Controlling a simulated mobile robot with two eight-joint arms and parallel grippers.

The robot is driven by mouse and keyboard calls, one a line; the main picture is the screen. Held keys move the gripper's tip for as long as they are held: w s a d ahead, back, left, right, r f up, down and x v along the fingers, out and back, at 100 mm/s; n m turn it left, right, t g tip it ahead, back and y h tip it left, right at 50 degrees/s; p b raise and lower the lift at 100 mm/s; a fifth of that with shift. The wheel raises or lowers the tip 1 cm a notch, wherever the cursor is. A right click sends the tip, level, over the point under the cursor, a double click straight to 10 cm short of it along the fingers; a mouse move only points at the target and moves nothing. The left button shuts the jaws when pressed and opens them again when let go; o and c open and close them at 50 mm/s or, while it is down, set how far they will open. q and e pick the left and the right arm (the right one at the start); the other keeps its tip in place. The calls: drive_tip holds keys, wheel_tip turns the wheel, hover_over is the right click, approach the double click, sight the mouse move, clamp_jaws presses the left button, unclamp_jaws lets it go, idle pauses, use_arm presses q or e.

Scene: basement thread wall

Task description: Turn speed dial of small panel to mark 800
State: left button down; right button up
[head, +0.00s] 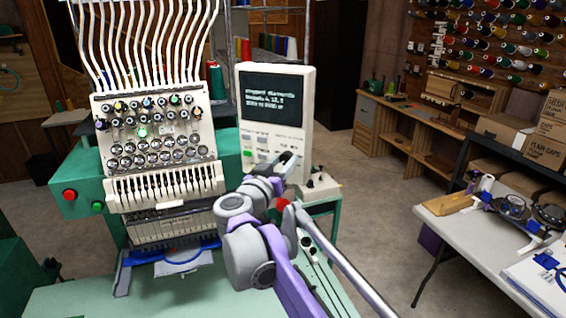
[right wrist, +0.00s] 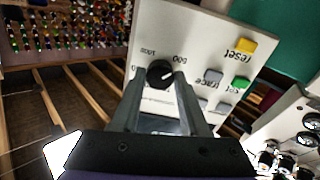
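The pale panel (head: 243,100) with a dark text screen stands right of the embroidery machine in the head view. Its lower face (right wrist: 196,50) fills the middle of the right wrist view. The speed dial (right wrist: 160,73) is a round black knob with a white pointer line that seems to slant toward the 500 label; 1000 is printed to its left. The 800 mark is not readable. My right gripper (right wrist: 160,78) is open, its fingertips on either side of the dial; contact is unclear. In the head view the right gripper (head: 288,160) hides the dial. My left gripper is not in view.
Yellow reset (right wrist: 243,45), green (right wrist: 240,82) and grey trace (right wrist: 213,75) buttons sit close beside the dial. The embroidery machine head (head: 155,140) stands left. A white table (head: 470,235) with tools is at right, with open floor between.

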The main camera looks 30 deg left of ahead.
clamp_jaws()
